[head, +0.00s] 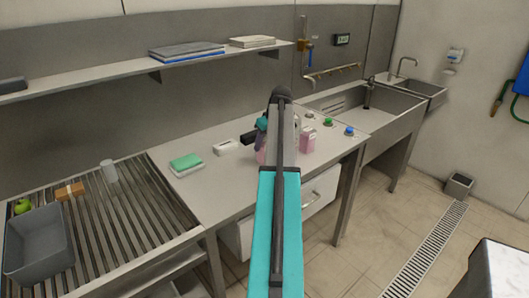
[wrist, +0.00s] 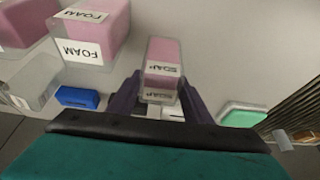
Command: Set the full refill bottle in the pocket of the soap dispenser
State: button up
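My gripper (wrist: 160,80) has dark purple fingers flush against both sides of a pink bottle labelled SOAP (wrist: 163,52). In the head view a pink patch of that bottle (head: 260,156) shows left of my arm, at the counter; I cannot tell whether it touches the counter. Two pink FOAM bottles (wrist: 100,15) (wrist: 22,22) stand left of it in the wrist view. A pale bottle with little or no pink (wrist: 32,82) is at far left. A small white unit on the right wall (head: 455,56) may be the soap dispenser; its pocket cannot be made out.
A green-topped sponge (head: 186,162), white item (head: 227,147) and black item (head: 249,138) lie on the counter (head: 225,190). Green (head: 328,121) and blue (head: 350,130) round items stand at right. A shelf (head: 120,68) overhangs. A grey crate (head: 40,245) sits on the roller conveyor.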

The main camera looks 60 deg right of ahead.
jog(key=c, duration=0.6)
jog(key=shift+o, duration=0.2)
jog(key=shift+r, duration=0.2)
jog(key=shift+d+r+b, duration=0.1)
jog(key=shift+r+b, duration=0.4)
jog(key=shift+r, duration=1.1)
jog(key=s+a+b, duration=0.1)
jog(key=s+a, duration=0.3)
jog(key=a, duration=0.3)
jog(key=s+a+r+b, duration=0.1)
jog(key=s+a, duration=0.3)
jog(key=a, duration=0.2)
jog(key=shift+s+a+r+b, duration=0.2)
jog(key=shift+s+a+b, duration=0.05)
jog(key=shift+a+b, duration=0.1)
